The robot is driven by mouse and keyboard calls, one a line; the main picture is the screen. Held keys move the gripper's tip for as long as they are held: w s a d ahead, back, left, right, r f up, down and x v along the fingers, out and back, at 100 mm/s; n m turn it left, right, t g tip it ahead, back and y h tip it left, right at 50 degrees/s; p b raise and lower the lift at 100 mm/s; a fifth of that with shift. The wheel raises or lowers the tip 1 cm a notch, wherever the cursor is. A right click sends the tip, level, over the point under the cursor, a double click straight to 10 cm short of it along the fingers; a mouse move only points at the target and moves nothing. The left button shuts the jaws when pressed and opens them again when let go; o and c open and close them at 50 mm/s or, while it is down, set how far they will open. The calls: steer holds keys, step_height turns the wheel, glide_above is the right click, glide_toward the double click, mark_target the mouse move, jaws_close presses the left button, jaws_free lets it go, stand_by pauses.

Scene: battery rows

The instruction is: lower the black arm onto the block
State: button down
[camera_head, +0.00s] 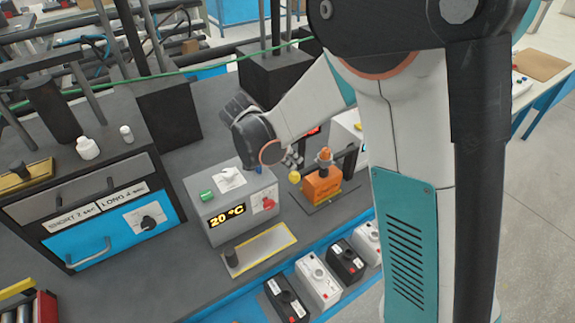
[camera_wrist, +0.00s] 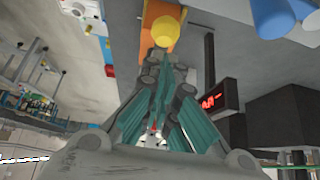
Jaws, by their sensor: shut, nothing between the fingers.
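The orange block (camera_head: 322,188) stands on a dark plate in the head view, with an orange knob above it. A dark post-like piece (camera_head: 346,160) rises just behind it; I cannot tell whether this is the black arm. In the wrist view a black bar with a red display (camera_wrist: 212,90) stands right of my fingers, and the orange block (camera_wrist: 158,12) shows at the top behind a yellow ball (camera_wrist: 166,32). My gripper (camera_head: 295,162) is shut and empty, close to the yellow ball (camera_head: 294,177), left of the block. Its fingers (camera_wrist: 163,75) meet below the ball in the wrist view.
A grey box with a "20 °C" display (camera_head: 228,212) stands left of the block. A yellow-edged tray (camera_head: 262,250) lies in front. Several black and white battery units (camera_head: 318,280) line the blue front rail. A blue drawer cabinet (camera_head: 115,237) stands at the left.

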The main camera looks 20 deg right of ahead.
steer(key=a+f+p+v, duration=0.1)
steer(key=v, duration=0.9)
steer(key=shift+s+a+r, duration=0.25)
steer(key=shift+a+r, duration=0.1)
steer(key=shift+r, duration=0.05)
